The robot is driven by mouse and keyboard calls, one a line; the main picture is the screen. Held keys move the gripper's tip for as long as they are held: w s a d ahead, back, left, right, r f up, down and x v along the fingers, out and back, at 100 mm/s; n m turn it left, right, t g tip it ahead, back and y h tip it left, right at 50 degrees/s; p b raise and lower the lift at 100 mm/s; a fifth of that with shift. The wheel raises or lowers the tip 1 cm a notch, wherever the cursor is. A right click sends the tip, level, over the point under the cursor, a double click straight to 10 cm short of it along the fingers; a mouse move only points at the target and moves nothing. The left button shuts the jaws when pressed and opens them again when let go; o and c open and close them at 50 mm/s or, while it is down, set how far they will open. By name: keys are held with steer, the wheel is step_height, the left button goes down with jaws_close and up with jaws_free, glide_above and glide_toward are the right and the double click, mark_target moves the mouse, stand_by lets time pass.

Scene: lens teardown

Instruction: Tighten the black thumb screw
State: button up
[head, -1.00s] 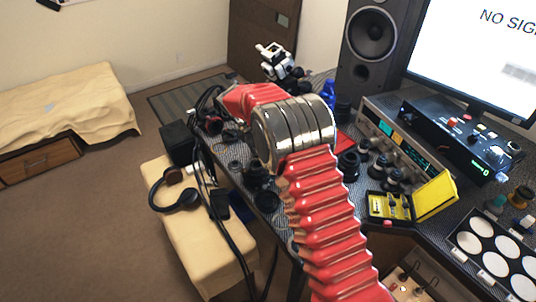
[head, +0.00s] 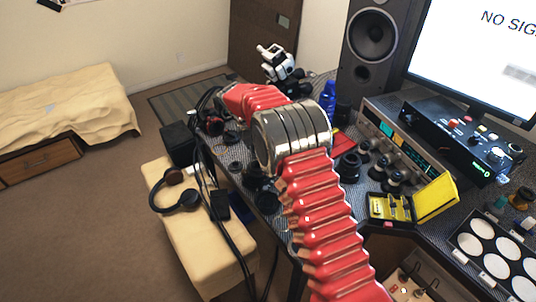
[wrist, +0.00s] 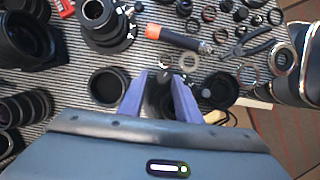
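My gripper (wrist: 160,80) shows in the wrist view, its two purple-blue fingers apart with a visible gap. A dark round object (wrist: 161,97) shows in the gap; I cannot tell whether it is between the fingers or below them on the table. I cannot pick out the black thumb screw with certainty. A black lens assembly with a ringed barrel (wrist: 104,20) stands at the top left of the wrist view, apart from the fingers. In the head view my red arm hides the gripper and the table under it.
The striped table mat (wrist: 75,70) is crowded. An orange-handled tool (wrist: 172,37), black pliers (wrist: 250,43), a black ring (wrist: 109,86) and several lenses lie around the gripper. In the head view, a yellow case (head: 436,197) and a monitor (head: 480,50) stand to the right.

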steer(key=shift+o, duration=0.6)
steer(key=shift+s, duration=0.1)
steer(key=v, duration=1.3)
steer(key=shift+a+r, duration=0.15)
steer(key=shift+r, duration=0.1)
steer(key=shift+r, duration=0.1)
